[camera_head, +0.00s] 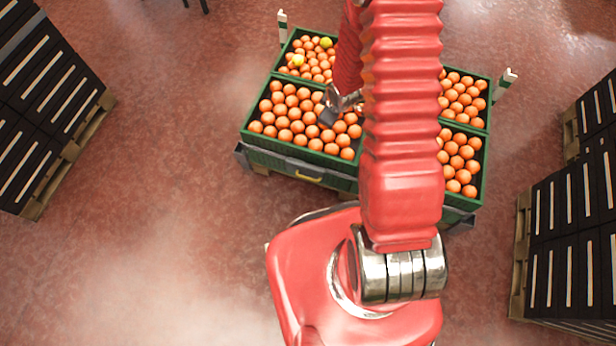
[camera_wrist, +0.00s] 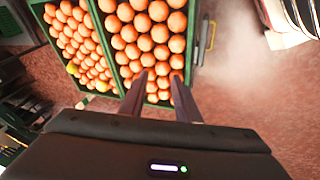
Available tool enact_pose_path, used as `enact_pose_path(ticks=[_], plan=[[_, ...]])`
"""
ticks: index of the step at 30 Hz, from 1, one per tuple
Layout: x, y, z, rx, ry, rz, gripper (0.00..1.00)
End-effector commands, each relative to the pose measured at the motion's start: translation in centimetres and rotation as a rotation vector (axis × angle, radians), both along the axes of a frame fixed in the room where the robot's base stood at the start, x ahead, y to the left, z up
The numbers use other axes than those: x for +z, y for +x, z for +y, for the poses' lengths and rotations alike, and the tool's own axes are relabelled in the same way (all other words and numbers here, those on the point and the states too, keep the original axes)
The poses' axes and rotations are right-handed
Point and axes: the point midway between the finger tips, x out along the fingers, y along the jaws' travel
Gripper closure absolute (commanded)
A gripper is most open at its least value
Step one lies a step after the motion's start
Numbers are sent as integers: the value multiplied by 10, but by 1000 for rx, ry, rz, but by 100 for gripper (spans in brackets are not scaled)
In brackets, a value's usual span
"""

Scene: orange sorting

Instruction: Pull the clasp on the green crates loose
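The green crates (camera_head: 256,148) stand in a block, filled with oranges, and my arm covers part of them in the head view. They also show in the wrist view (camera_wrist: 89,22). A yellow, handle-like piece, perhaps the clasp (camera_head: 308,180), is low on the front side of the near left crate. In the wrist view a yellow piece (camera_wrist: 212,35) shows beside a grey bar along the crate's edge. My gripper (camera_wrist: 161,80) is open, with its two fingers apart over the oranges. In the head view my gripper (camera_head: 332,108) hangs above the near left crate, partly hidden by my arm.
Two yellow-green fruits (camera_head: 326,42) lie among the oranges in the far left crate. Stacks of black crates on pallets stand at the left (camera_head: 45,100) and right (camera_head: 570,240). White-topped posts (camera_head: 506,82) rise at the block's corners. The floor in front is clear.

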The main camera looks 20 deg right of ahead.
Motion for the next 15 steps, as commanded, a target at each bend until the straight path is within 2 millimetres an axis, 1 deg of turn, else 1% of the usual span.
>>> enact_pose_path(ticks=[1,3,8,15], plan=[[-17,-5,1,14,6,9,70],[-37,-10,3,40,11,12,70],[-81,-23,9,97,30,16,70],[-144,-53,22,177,68,18,70]])
